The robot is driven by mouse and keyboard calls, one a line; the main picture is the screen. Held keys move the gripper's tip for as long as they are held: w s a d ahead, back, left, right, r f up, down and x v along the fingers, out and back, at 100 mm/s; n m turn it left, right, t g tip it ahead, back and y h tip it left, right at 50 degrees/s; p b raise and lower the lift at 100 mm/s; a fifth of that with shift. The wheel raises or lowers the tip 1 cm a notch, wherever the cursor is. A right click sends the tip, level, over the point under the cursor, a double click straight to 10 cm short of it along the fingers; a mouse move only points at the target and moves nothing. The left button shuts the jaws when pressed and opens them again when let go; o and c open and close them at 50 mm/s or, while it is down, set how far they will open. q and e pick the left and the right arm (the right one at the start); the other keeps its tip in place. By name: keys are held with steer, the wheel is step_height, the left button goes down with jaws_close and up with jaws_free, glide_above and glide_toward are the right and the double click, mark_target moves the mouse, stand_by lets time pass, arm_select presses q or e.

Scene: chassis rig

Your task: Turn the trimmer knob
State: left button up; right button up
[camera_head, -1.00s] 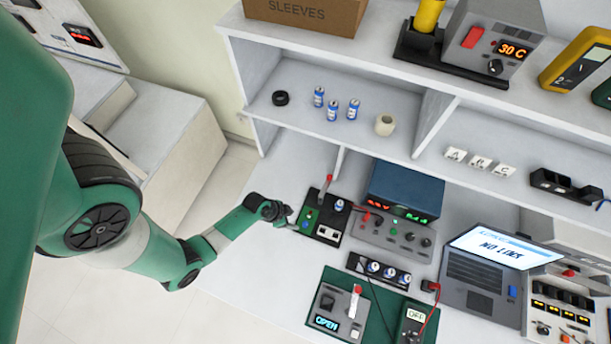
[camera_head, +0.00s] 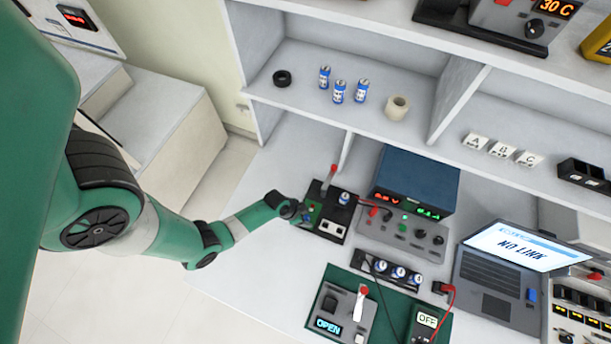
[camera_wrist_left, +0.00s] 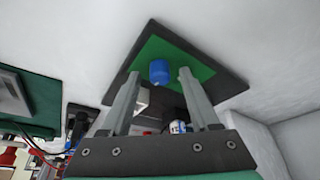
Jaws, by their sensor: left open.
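The trimmer knob looks to be the small blue knob (camera_wrist_left: 159,71) on a green board (camera_wrist_left: 200,62) set in a dark base. In the left wrist view it shows between the fingertips of my left gripper (camera_wrist_left: 158,80), which is open. I cannot tell whether a finger touches it. In the head view my left gripper (camera_head: 299,213) is at the left end of the dark unit (camera_head: 333,225) that carries the green board, and the arm's end partly hides that board. My right gripper is not in view.
A red-tipped lever (camera_head: 333,172) and a battery (camera_head: 344,198) are close by on the same unit. A blue power supply (camera_head: 418,178) stands to its right. A green mat (camera_head: 331,280) with a switch box lies in front. Bare white bench is to the left.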

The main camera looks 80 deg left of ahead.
arm_select(q)
jaws_close()
steer(key=shift+r+n+p, duration=0.1)
steer(key=shift+n+p, duration=0.25)
steer(key=shift+n, duration=0.15)
steer(key=shift+n+y, duration=0.5)
steer(key=shift+n, duration=0.2)
jaws_free()
steer(key=p+v, duration=0.6)
steer(key=v, duration=0.5)
steer(key=shift+r, duration=0.2)
